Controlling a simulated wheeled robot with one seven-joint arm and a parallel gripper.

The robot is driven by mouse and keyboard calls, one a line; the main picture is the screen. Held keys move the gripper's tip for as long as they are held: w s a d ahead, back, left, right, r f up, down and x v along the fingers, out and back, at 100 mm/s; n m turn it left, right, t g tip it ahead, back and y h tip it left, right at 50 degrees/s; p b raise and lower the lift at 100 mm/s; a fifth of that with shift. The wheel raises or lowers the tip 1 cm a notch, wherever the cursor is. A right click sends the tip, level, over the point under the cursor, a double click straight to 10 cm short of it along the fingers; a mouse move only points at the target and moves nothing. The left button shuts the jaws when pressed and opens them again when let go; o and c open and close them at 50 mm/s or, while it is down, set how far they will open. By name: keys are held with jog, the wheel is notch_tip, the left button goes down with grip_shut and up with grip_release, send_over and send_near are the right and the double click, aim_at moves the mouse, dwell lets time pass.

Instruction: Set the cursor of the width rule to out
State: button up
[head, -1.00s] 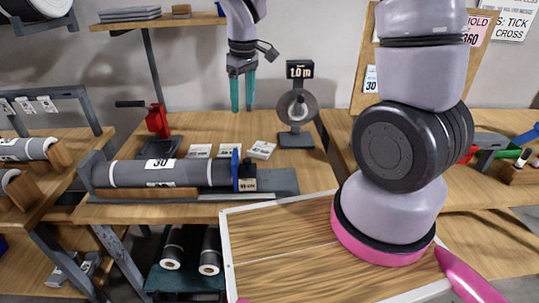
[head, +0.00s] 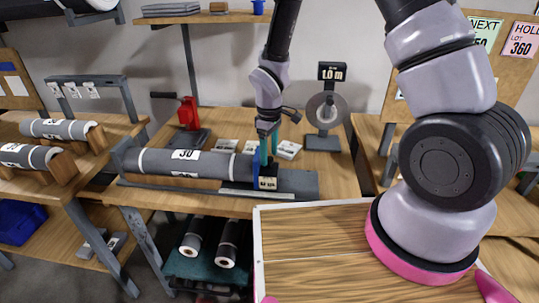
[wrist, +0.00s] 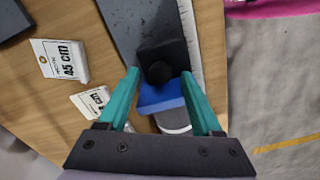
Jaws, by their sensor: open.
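The width rule (head: 300,187) is a long grey bed on the table with a pale scale strip along its front edge. A grey roll (head: 160,162) marked 30 lies on it. The cursor (head: 267,183) is a black block with a blue plate, at the roll's right end. In the wrist view, the cursor's block and round black knob (wrist: 159,73) show between the fingers, with the blue plate nearer the palm. My gripper (head: 268,150) is open, teal fingers pointing down at the cursor; in the wrist view its tips (wrist: 161,75) are spread either side of the knob. Contact cannot be told.
White cards (head: 288,150) lie behind the rule; one reads 45 cm in the wrist view (wrist: 62,60). A red clamp-like tool (head: 189,115) and a stand with a 1.0 m sign (head: 332,72) are behind. A wood-topped tray (head: 310,240) is in front.

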jog(key=shift+f, duration=0.5)
jog(key=shift+c, duration=0.3)
grip_shut()
dwell(0.9)
